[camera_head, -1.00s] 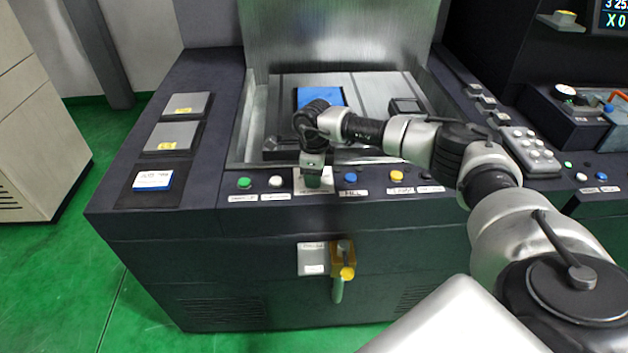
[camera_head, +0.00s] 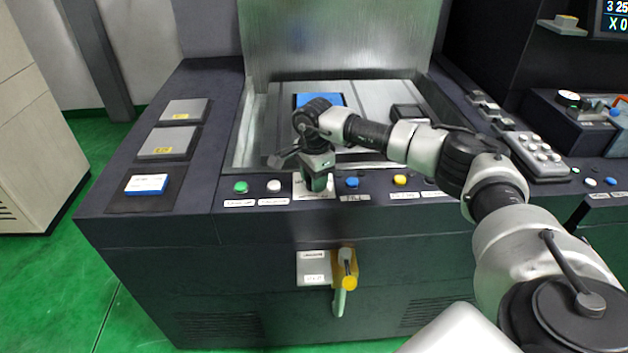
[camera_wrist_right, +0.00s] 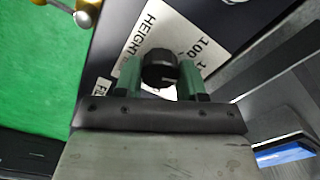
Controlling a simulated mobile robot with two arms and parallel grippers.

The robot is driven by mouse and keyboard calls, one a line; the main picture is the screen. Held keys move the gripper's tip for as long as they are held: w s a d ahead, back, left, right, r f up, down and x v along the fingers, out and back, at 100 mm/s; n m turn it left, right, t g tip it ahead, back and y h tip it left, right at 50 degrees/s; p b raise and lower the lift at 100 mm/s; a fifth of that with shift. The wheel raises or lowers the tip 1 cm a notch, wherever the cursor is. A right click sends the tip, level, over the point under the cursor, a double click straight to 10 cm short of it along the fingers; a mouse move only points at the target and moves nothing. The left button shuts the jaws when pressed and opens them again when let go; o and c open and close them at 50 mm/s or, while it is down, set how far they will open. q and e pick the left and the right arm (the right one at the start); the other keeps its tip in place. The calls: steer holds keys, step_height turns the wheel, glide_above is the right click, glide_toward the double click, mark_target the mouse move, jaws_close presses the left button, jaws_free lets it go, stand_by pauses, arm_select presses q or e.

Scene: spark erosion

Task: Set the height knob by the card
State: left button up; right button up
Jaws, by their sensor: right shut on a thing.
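The height knob (camera_wrist_right: 160,66) is a black round knob on a white plate (camera_wrist_right: 188,38) printed HEIGHT with numbers such as 100. My right gripper (camera_wrist_right: 160,80) has its green fingers on both sides of the knob and is shut on it. In the head view my right gripper (camera_head: 318,183) points down at the panel's front edge and hides the knob. Part of the white plate (camera_head: 300,188) shows beside it. I cannot read a setting. A small blue-and-white labelled piece (camera_head: 146,184) lies at the left; I cannot tell whether it is the card. My left gripper is out of view.
Green (camera_head: 240,187), white (camera_head: 273,186), blue (camera_head: 352,182) and yellow (camera_head: 400,180) buttons flank the gripper. A yellow-mounted lever (camera_head: 348,282) hangs below on the front. The work tank with a blue block (camera_head: 330,100) lies behind.

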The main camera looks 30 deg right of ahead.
steer(key=shift+r, duration=0.1)
stand_by(0.4)
steer(key=o, duration=0.9)
steer(key=shift+o, duration=0.2)
step_height(320, 180, up, 11)
steer(key=b, duration=0.1)
steer(key=shift+b, duration=0.35)
